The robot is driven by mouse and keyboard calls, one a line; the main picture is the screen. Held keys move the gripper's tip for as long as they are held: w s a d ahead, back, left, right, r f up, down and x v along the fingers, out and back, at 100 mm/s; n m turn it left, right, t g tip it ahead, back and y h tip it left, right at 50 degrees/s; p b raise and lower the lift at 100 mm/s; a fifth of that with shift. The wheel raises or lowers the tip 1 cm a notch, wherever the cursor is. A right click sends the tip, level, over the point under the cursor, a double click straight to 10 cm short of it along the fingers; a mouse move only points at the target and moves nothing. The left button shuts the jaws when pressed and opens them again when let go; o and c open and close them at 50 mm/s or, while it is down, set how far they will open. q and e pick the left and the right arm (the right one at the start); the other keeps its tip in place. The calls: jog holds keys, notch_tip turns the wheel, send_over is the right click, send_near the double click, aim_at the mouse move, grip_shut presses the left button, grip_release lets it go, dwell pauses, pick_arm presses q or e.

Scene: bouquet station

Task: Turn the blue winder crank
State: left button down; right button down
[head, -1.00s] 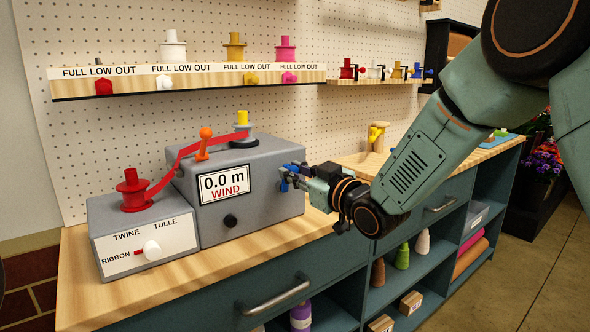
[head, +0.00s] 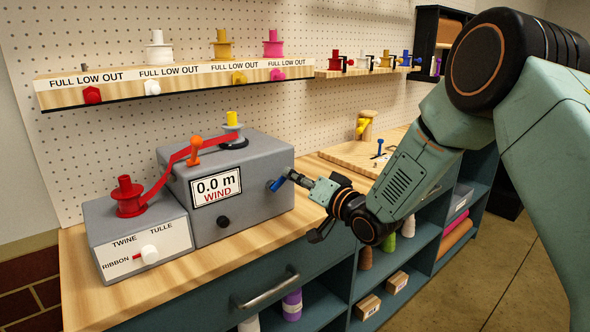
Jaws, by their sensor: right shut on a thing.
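The winder (head: 205,215) is a grey box on the wooden bench, with a display reading "0.0 m WIND". Its small blue crank (head: 277,184) sticks out at the right side of the box. My right gripper (head: 288,178) reaches in from the right and is shut on the blue crank; its fingertips partly hide the crank. A red ribbon (head: 170,176) runs from a red spool (head: 128,196) past an orange lever (head: 195,148) to a yellow-topped spool (head: 232,130) on the winder. My left gripper is not in view.
A selector box (head: 140,245) with a white knob pointing to RIBBON stands left of the winder. A shelf (head: 180,90) with spools and coloured knobs is above. A wooden stand with a yellow part (head: 363,126) is farther right. The bench front is clear.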

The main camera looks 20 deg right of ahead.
jog(key=m, duration=0.1)
jog(key=f+m, duration=0.1)
jog(key=m, duration=0.1)
jog(key=m+p, duration=0.1)
jog(key=m, duration=0.1)
jog(key=shift+w+d+f, duration=0.25)
jog(key=shift+d+f, duration=0.1)
jog(key=m, duration=0.2)
jog(key=f+m, duration=0.1)
jog(key=shift+f+m, duration=0.15)
jog(key=shift+m, duration=0.25)
jog(key=shift+a+f+m, duration=0.1)
jog(key=shift+f+m, duration=0.15)
jog(key=shift+m, duration=0.4)
jog(key=shift+a+f+m, duration=0.1)
jog(key=shift+f+m, duration=0.1)
jog(key=shift+m, duration=0.45)
jog(key=c, duration=1.6)
grip_release()
jog(key=o, duration=0.4)
jog(key=shift+a+f, duration=0.15)
jog(key=shift+f, duration=0.05)
jog(key=shift+s, duration=0.1)
